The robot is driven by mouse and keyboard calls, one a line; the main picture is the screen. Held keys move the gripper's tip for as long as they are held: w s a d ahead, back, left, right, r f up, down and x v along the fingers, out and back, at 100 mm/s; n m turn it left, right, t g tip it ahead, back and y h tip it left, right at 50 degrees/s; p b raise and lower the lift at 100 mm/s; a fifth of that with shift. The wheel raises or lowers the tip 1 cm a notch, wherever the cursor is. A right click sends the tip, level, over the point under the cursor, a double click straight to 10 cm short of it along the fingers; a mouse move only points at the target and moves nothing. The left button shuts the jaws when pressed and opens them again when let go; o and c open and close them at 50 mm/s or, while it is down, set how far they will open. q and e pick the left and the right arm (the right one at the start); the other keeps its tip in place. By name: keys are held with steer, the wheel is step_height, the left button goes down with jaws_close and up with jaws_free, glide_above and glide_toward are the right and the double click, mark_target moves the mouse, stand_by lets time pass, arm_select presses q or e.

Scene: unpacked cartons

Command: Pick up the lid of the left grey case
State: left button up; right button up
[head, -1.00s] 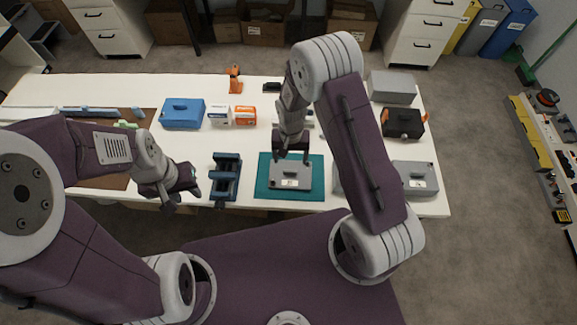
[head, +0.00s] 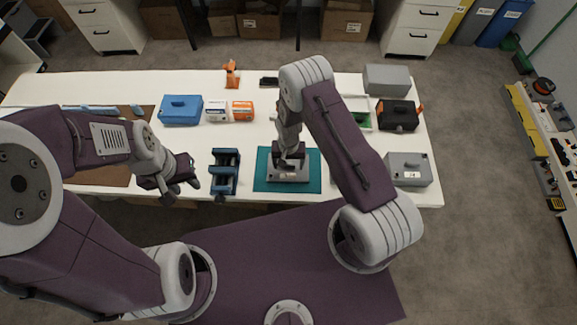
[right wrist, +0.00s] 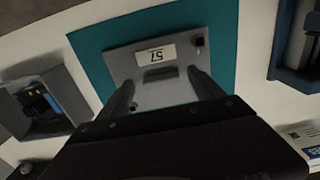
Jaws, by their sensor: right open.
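A flat grey piece with a white label reading 57 and a small dark knob lies on a teal mat; it shows in the right wrist view (right wrist: 158,58) and the head view (head: 299,174). I cannot tell whether it is a loose lid or a closed case. My right gripper (head: 289,165) is over it, pointing down. In the right wrist view its two fingers (right wrist: 165,92) are apart, on either side of the grey piece's near part; contact is unclear. My left gripper (head: 182,190) hangs near the table's front edge, looking open and empty.
An open grey case (right wrist: 42,105) with something blue inside stands beside the teal mat (head: 262,172). A blue holder (head: 225,172) stands left of the mat. A blue case (head: 181,110) and small boxes (head: 230,110) are behind.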

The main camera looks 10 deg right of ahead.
steer(key=shift+a, duration=0.1)
steer(key=c, duration=1.6)
steer(key=shift+o, duration=0.2)
steer(key=shift+r, duration=0.15)
steer(key=r, duration=0.1)
steer(key=r+b, duration=0.1)
steer(key=r, duration=0.2)
steer(key=shift+w+d+b, duration=0.3)
steer(key=shift+w+b, duration=0.05)
steer(key=shift+w, duration=0.05)
steer(key=w+d+r+b, duration=0.3)
steer(key=w+d+r, duration=0.4)
steer(key=w, duration=0.1)
steer(key=shift+f, duration=0.1)
